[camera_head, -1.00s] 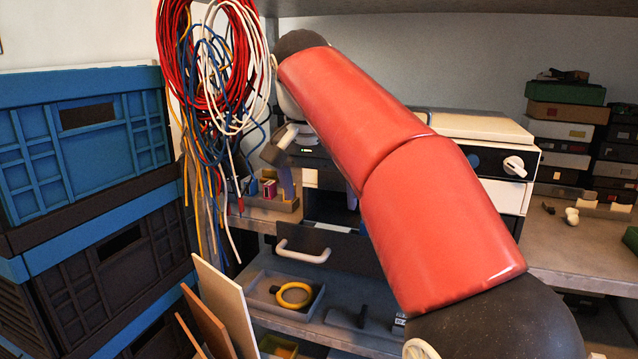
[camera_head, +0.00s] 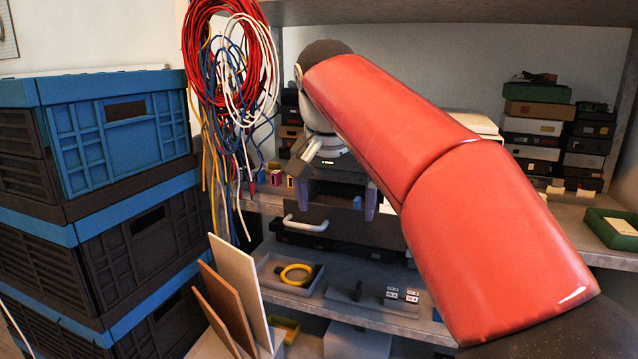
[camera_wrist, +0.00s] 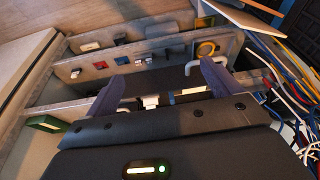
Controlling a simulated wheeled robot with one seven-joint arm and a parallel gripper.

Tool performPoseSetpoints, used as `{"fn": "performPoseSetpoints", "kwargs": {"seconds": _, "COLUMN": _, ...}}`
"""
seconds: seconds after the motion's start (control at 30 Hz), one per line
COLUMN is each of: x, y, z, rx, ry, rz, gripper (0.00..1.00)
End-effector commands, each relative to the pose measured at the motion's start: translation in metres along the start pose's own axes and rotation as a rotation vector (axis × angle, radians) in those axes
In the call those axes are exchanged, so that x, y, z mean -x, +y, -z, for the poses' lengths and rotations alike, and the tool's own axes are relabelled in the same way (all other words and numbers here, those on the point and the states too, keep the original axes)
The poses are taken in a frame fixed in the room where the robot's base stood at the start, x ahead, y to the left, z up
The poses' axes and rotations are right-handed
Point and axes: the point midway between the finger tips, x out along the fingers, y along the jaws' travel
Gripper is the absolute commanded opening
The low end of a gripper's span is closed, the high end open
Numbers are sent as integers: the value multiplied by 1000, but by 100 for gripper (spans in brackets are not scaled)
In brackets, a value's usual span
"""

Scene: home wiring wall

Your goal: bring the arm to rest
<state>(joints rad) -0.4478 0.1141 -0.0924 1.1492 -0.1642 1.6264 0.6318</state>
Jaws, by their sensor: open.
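My arm, with large red covers, reaches from the lower right across the head view. My gripper (camera_head: 333,198) is in front of the shelving, its two purple-grey fingers wide apart and pointing down. In the wrist view my gripper (camera_wrist: 160,85) also shows with its fingers spread and nothing held between them. The dark drawer front with a pale handle (camera_head: 305,224) is behind the fingers. I cannot tell how far the fingertips are from it.
Blue and black crates (camera_head: 120,140) are stacked at the left. Coiled cables (camera_head: 235,90) hang beside my wrist. A grey tray with a yellow ring (camera_head: 297,274) is on the lower shelf. Boards (camera_head: 235,285) lean below the cables. A green tray (camera_head: 612,229) is at right.

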Motion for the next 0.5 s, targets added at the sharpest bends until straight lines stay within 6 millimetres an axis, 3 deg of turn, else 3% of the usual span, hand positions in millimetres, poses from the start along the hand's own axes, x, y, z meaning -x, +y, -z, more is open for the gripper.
{"fn": "performPoseSetpoints", "kwargs": {"seconds": 0.27, "x": -8, "y": 44, "z": -20, "rx": 52, "ry": 12, "rz": 36, "gripper": 89}}
{"fn": "performPoseSetpoints", "kwargs": {"seconds": 0.37, "x": -15, "y": 64, "z": -34, "rx": 80, "ry": 22, "rz": 52, "gripper": 89}}
{"fn": "performPoseSetpoints", "kwargs": {"seconds": 0.5, "x": -32, "y": 102, "z": -68, "rx": 129, "ry": 50, "rz": 82, "gripper": 89}}
